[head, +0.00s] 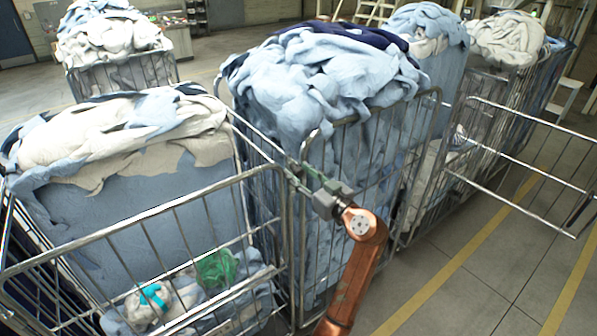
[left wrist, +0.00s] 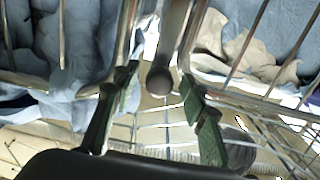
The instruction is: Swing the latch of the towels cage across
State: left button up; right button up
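Two wire cages stand close together in the head view: a left cage (head: 150,215) with beige and blue cloth, and a middle cage (head: 372,125) heaped with light blue cloth. I cannot tell which one is the towels cage. My left gripper (head: 297,174) is at the upper corner posts where these cages meet. In the left wrist view its green-padded fingers (left wrist: 158,105) are apart, and a grey rod with a rounded end (left wrist: 161,78) lies between them, with gaps on both sides. The rod may be the latch; I cannot tell. My right gripper is not in view.
A green bundle (head: 216,268) and a white bundle with a teal band (head: 149,302) lie low in the left cage. An open wire gate (head: 525,165) juts out at the right. The floor (head: 460,295) at the lower right is clear. More laden cages stand behind.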

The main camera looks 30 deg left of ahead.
pick_arm(q)
jog(key=shift+d, duration=0.1)
jog(key=shift+c, duration=0.3)
grip_shut()
